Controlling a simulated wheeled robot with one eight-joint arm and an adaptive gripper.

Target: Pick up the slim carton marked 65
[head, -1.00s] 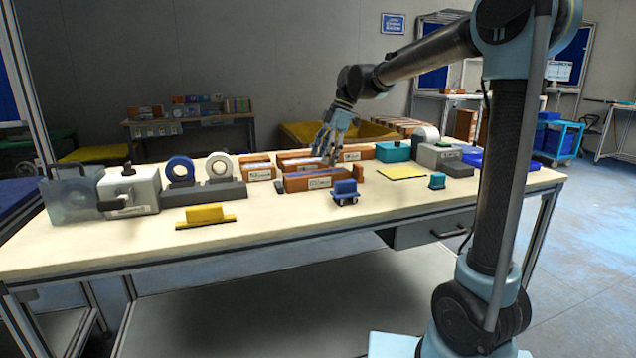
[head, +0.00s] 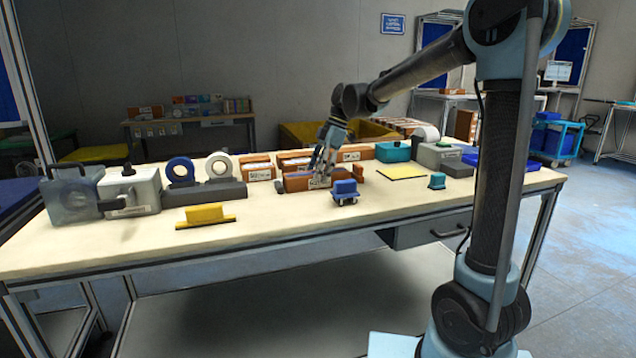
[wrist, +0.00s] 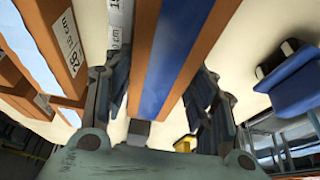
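A slim brown carton (head: 297,184) with a pale label stands at the front of the carton group, mid-table. Its number is not legible in the head view. My gripper (head: 320,178) is down at its right part. In the wrist view, a carton with a blue strip along its top (wrist: 172,60) runs between the fingers of my gripper (wrist: 160,95). The fingers are spread, one on each side, with a gap showing at both sides. Its side label is cut off and its number cannot be read.
More brown cartons (head: 257,168) stand behind and left. A yellow block (head: 204,214) lies front left. A teal box (head: 393,151) stands right.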

